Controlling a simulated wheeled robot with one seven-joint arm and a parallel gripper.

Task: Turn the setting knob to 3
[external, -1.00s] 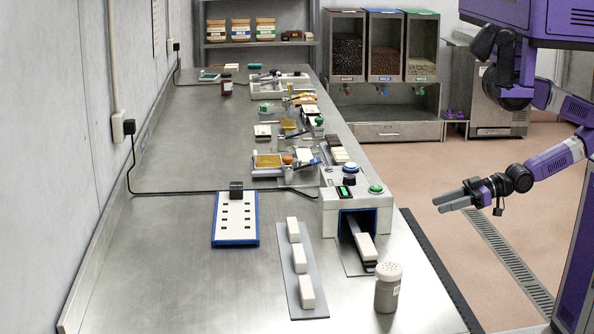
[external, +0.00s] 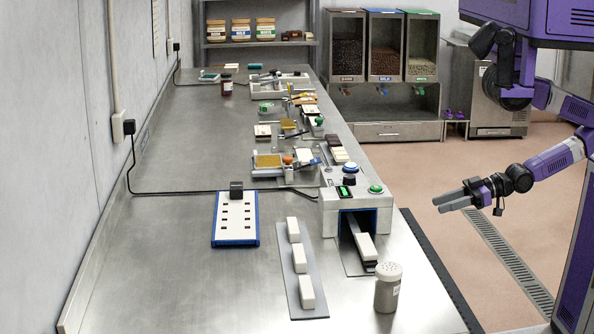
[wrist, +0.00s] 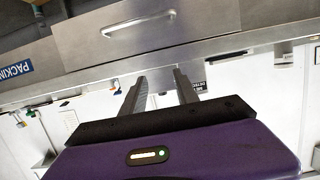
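A grey-white machine (external: 330,206) with a blue-edged opening stands on the bench. On its top are a round blue-and-white control (external: 350,169), a small green-lit display (external: 345,192) and a green button (external: 375,189). I cannot tell which part is the setting knob, and no numbers on it are readable. My gripper (external: 454,199) is empty and open, out over the floor to the right of the machine, apart from it. In the wrist view my gripper's two fingers (wrist: 161,85) are spread with nothing between them.
A shaker (external: 388,290) stands at the bench's front right. White bars lie on a grey strip (external: 303,312), and a blue-edged board (external: 235,241) is to the left. The wrist view shows a drawer handle (wrist: 139,21) and a blue PACKING sign (wrist: 15,72).

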